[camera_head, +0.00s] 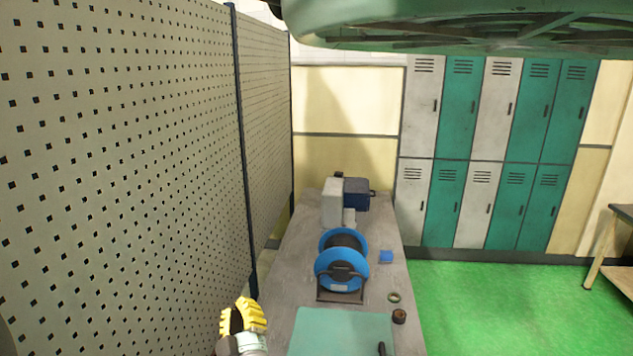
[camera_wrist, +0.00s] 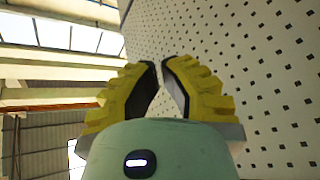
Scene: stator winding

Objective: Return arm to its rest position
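My gripper (camera_head: 243,318) shows at the bottom of the head view, beside the left edge of the workbench and close to the pegboard. Its yellow ribbed fingers with dark inner pads also show in the wrist view (camera_wrist: 161,80). A narrow gap lies between the fingers, and nothing is held in it. The wrist view looks past the fingers to the pegboard and the roof. The rest of my arm is mostly out of view.
A grey workbench (camera_head: 283,270) carries a blue wire spool (camera_head: 329,273) on a stand, a grey and blue machine (camera_head: 333,203), a green mat (camera_head: 340,330) and small parts. The pegboard wall (camera_head: 120,150) stands close on the left. Green floor (camera_head: 500,300) is clear on the right, before lockers (camera_head: 455,110).

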